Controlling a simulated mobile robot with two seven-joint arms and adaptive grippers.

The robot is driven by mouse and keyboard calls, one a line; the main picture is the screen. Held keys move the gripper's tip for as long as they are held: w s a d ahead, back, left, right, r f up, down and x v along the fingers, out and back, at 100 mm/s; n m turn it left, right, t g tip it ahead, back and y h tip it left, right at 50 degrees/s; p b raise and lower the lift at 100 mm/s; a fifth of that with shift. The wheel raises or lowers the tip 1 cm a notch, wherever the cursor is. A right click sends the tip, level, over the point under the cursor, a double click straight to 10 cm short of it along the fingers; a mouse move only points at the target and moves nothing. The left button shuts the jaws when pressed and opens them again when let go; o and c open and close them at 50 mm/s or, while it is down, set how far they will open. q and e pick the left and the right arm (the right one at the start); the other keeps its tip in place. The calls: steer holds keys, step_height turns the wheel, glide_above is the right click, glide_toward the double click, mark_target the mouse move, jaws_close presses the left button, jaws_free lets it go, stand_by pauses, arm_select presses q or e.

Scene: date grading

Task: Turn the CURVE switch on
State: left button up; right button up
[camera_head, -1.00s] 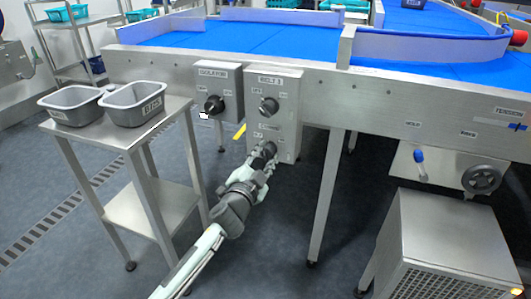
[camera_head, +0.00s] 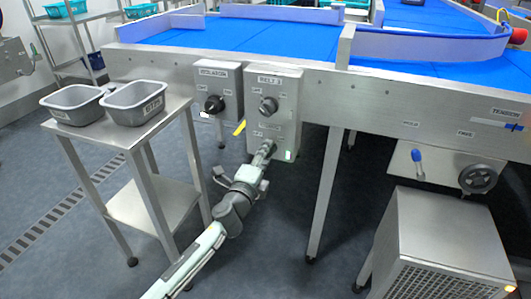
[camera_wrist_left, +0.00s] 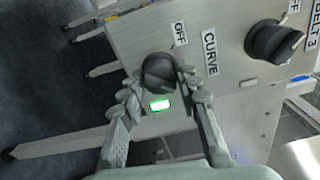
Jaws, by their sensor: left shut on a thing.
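The CURVE switch (camera_wrist_left: 159,70) is a dark round knob on the grey BELT 3 box (camera_head: 287,105), below the BELT 3 knob (camera_head: 268,106). In the left wrist view an OFF label (camera_wrist_left: 180,33) sits beside it and a lamp (camera_wrist_left: 159,104) near it glows green. My left gripper (camera_head: 264,156) reaches up to the lower knob from below. In the left wrist view its fingers lie on both sides of the knob, shut on it. The fingers hide part of the knob's edge and any ON label. My right gripper is not in view.
The ISOLATOR box (camera_head: 217,78) with a black knob is just left. A steel stand (camera_head: 183,103) with two grey trays stands further left. The conveyor frame's leg (camera_head: 325,190) is to the right. A steel cabinet (camera_head: 440,235) stands at lower right.

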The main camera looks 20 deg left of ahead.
arm_select(q)
steer(key=shift+m, duration=0.6)
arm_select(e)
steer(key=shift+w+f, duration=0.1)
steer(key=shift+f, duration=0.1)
arm_select(q)
steer(key=o, duration=1.2)
steer(key=shift+c, duration=0.2)
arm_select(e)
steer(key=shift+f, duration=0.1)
arm_select(q)
steer(key=s, duration=1.2)
steer(key=shift+a, duration=0.25)
